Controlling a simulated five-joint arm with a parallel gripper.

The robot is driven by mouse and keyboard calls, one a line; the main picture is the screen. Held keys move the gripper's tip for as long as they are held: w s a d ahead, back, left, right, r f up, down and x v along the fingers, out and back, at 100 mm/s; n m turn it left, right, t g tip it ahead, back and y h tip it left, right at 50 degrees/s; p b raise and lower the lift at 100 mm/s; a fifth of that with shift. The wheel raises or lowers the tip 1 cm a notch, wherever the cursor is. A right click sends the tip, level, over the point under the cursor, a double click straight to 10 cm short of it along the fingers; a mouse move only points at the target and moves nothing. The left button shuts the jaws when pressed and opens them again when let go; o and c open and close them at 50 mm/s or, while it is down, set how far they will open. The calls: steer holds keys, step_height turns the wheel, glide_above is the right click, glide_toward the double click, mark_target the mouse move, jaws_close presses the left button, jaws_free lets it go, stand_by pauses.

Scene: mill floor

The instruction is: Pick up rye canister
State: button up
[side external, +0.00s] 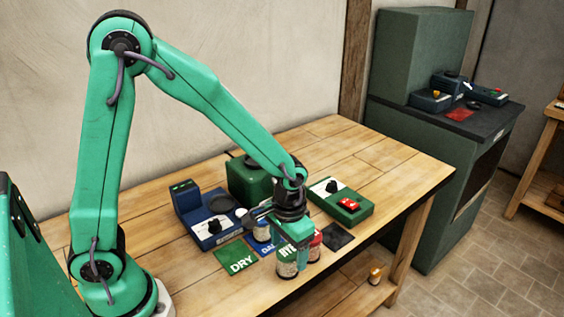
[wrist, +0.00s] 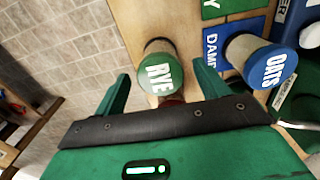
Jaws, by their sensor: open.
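The rye canister (wrist: 157,77) stands upright with a green lid marked RYE, which lies between my two fingers in the wrist view. In the side view the rye canister (side external: 287,269) stands on the table below my gripper (side external: 293,243), which partly covers it. My gripper (wrist: 162,72) is open, one finger to each side of the lid, with no clear contact. A canister with a blue lid (wrist: 267,66) stands to the right of it in the wrist view. A red canister (side external: 315,246) stands close behind it, partly hidden.
A green DRY card (side external: 237,258) and a blue card (side external: 265,250) lie on the wooden table (side external: 415,167). A blue device (side external: 209,224), a green box (side external: 247,181) and a green switch unit (side external: 343,203) stand behind. A dark card (side external: 338,236) lies right. The table's right end is clear.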

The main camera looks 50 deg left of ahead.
steer(key=shift+f, duration=2.1)
steer(key=shift+c, duration=0.4)
steer(key=c, duration=1.1)
